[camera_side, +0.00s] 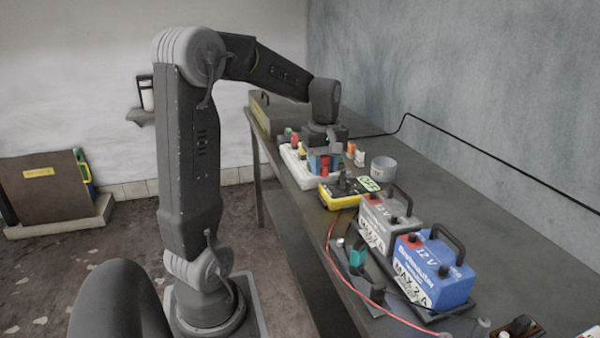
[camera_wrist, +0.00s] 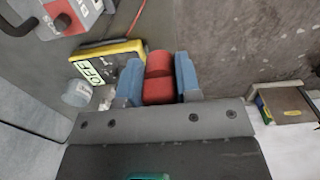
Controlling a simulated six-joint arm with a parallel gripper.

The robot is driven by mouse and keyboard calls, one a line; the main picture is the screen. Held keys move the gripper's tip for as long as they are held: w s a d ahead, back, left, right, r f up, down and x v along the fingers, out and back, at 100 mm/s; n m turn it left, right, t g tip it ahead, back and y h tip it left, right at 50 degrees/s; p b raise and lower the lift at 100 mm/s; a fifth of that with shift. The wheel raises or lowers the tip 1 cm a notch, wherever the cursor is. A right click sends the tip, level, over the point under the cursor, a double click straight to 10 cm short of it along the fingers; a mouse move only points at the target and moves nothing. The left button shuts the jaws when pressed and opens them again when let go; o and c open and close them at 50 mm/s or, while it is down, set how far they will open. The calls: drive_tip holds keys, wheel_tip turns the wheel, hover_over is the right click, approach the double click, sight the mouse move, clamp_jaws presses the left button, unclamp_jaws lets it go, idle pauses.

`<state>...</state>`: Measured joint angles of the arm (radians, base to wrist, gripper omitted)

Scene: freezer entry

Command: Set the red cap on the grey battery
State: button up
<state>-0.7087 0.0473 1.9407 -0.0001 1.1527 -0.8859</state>
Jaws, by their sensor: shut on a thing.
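The red cap (camera_wrist: 158,77) sits between the two blue fingertips of my gripper (camera_wrist: 158,80) in the wrist view. The gripper is shut on it, with a finger on either side. In the side view my gripper (camera_side: 321,163) is over the far part of the bench, by the white tray, and the cap is mostly hidden by the fingers. The grey battery (camera_side: 384,227), marked 12 V, stands upright nearer the camera, with a black handle and small red parts on top. Part of it shows at the top left of the wrist view (camera_wrist: 52,17), apart from the gripper.
A blue battery (camera_side: 437,277) stands beside the grey one. A yellow-edged meter (camera_side: 328,199) lies between gripper and grey battery. A white tray (camera_side: 290,157) with small coloured items and a pale cup (camera_side: 383,169) are close by. A red wire runs along the bench's front edge.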

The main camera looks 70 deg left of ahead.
hover_over(373, 192)
drive_tip(key=shift+f, duration=0.15)
drive_tip(key=shift+f, duration=2.05)
drive_tip(key=shift+f, duration=1.35)
drive_tip(key=o, duration=1)
wheel_tip(373, 192, up, 14)
drive_tip(key=shift+f, duration=0.1)
